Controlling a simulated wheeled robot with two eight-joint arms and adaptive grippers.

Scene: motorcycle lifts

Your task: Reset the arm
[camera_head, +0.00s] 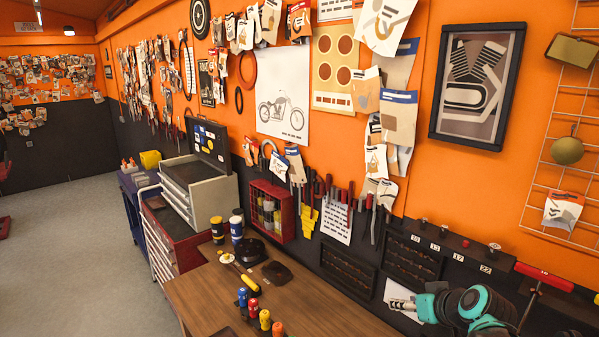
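One of my arms, teal and black, reaches in at the lower right and looks like my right arm. Its gripper (402,303) points left in front of a white sheet on the dark lower wall, to the right of the wooden workbench. The fingers are small and blend with the sheet, so I cannot tell whether they are open or shut. No held object shows.
The wooden workbench (208,290) holds several coloured bottles, dark parts and a yellow-handled tool. A red rack (272,212) and hanging tools line the wall. A red tool cabinet (166,245) stands beyond the bench. A red T-handle (543,276) is near my arm. The grey floor (60,260) is open at left.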

